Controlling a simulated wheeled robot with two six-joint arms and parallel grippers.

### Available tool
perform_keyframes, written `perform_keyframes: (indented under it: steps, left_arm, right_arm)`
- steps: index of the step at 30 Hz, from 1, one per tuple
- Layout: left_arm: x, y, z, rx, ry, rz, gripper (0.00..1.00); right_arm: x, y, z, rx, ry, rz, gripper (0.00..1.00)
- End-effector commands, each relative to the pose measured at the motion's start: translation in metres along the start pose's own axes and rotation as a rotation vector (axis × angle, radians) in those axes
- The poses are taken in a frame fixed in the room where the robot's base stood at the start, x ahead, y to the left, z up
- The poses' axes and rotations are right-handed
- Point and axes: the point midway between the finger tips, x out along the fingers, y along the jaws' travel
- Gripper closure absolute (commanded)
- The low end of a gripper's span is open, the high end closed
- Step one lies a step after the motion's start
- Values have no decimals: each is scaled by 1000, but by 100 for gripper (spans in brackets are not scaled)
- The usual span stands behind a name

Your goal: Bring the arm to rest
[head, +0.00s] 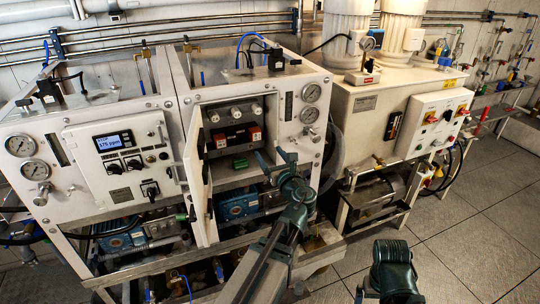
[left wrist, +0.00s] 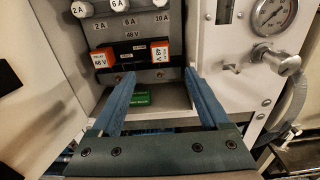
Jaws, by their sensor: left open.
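My left gripper (head: 274,157) is open in front of the right-hand cabinet's open bay. The left wrist view shows its two blue fingers (left wrist: 158,76) apart with nothing between them. Beyond the fingertips are a dark module with orange 48 V blocks (left wrist: 130,53) and a green part (left wrist: 128,98) lower in the bay. I see no contact with them, but the exact gap is hard to judge. A dark green part of my right arm shows at the bottom of the head view; I cannot make out its gripper.
The cabinet's white door (head: 199,178) stands open left of my gripper. The left cabinet has a lit display (head: 114,142) and gauges. A cream machine (head: 372,105) with a control box (head: 433,122) stands to the right. Grey tiled floor (head: 475,235) is clear at the lower right.

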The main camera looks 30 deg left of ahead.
Motion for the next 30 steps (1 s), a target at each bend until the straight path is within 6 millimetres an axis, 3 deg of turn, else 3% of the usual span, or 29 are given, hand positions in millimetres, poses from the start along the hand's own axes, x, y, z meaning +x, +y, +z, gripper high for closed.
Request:
perform_keyframes:
  steps: [8,21,30]
  left_arm:
    - [14,-1,0,0,0,1,21]
    - [96,-1,0,-1,1,3,21]
    - [131,-1,0,-1,1,0,21]
  right_arm:
    - [0,0,0,0,0,0,0]
    - [0,0,0,0,0,0,0]
    - [0,0,0,0,0,0,0]
